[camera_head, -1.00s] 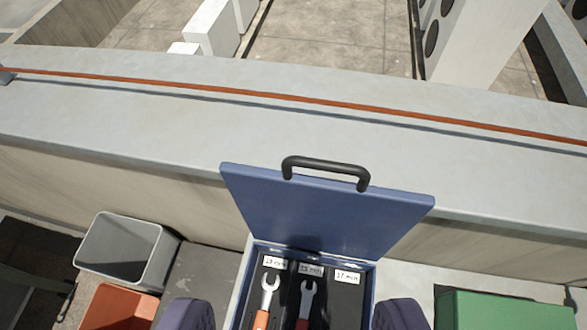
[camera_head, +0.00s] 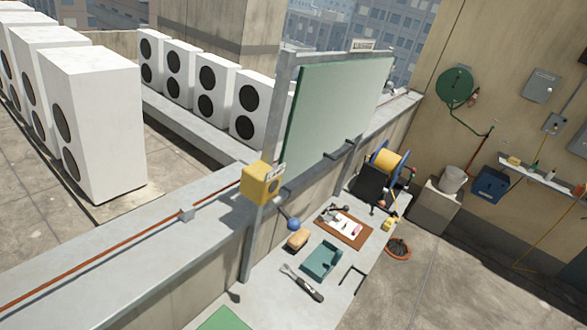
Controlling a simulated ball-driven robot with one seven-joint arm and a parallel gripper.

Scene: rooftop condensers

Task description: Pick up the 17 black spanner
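A spanner with a grey metal head and a black handle (camera_head: 304,284) lies on the light grey worktop at the lower middle. It lies slanted, head to the upper left, just in front of a green tray (camera_head: 321,260). Its size marking is too small to read. My gripper does not show in this view.
The parapet (camera_head: 130,243) runs left. Floor at lower right is mostly clear.

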